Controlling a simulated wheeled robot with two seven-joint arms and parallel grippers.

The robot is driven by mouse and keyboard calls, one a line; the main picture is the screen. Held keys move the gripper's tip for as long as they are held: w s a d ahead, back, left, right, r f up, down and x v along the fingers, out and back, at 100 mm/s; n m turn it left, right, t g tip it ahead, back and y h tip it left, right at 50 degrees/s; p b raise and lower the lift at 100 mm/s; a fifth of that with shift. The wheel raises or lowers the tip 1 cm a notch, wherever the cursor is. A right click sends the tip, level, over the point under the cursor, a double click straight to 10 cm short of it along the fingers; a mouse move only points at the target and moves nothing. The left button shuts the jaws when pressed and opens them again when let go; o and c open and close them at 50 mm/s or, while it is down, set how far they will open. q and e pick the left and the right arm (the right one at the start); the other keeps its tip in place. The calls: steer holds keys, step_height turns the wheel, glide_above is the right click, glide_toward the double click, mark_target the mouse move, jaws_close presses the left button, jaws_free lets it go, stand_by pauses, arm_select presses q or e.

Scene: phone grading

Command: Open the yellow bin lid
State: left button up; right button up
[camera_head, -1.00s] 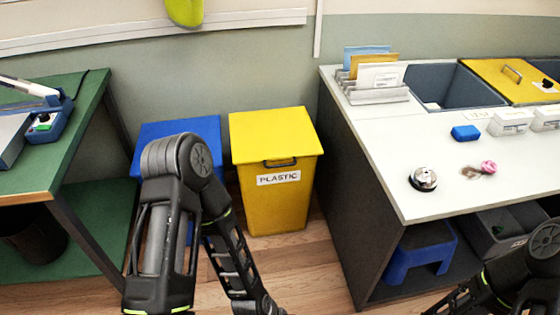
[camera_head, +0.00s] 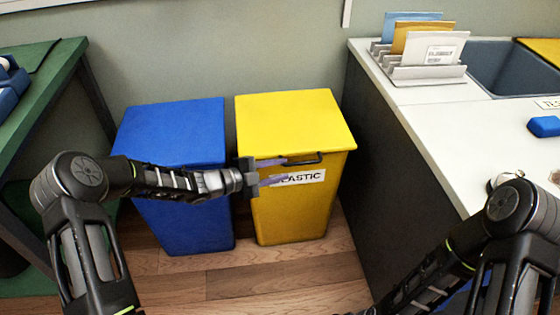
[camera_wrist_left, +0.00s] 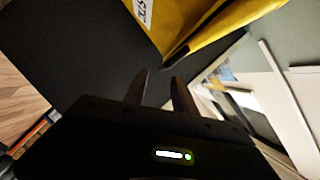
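The yellow bin (camera_head: 292,215) stands on the floor against the wall, with a white label reading PLASTIC, partly covered by my left fingers. Its yellow lid (camera_head: 290,120) is down, with a dark handle (camera_head: 313,159) on the front edge. My left gripper (camera_head: 288,170) is in front of the bin near the handle, its fingers apart with nothing between them. In the left wrist view the two fingertips (camera_wrist_left: 159,82) show a gap, and the dark handle (camera_wrist_left: 176,56) is just beyond them. I cannot tell whether they touch it. My right gripper is outside the view.
A blue bin (camera_head: 185,215) stands close on the left. A green table (camera_head: 40,80) is at the far left. A counter with a dark side panel (camera_head: 390,150) stands just right of the yellow bin, with a file rack (camera_head: 425,73) on top. Wooden floor is clear in front.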

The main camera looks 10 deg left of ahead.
mark_target(293, 165)
arm_select(q)
steer(key=shift+w+a+r+m, duration=0.1)
steer(key=shift+w+a+m, duration=0.2)
steer(key=shift+a+m, duration=0.15)
steer(key=shift+s, duration=0.1)
steer(key=shift+w+d, duration=0.3)
steer(key=shift+d, duration=0.15)
steer(key=b+x, duration=0.1)
steer(key=x, duration=0.5)
steer(key=shift+w+d, duration=0.25)
steer(key=shift+d, duration=0.05)
jaws_close()
stand_by(0.7)
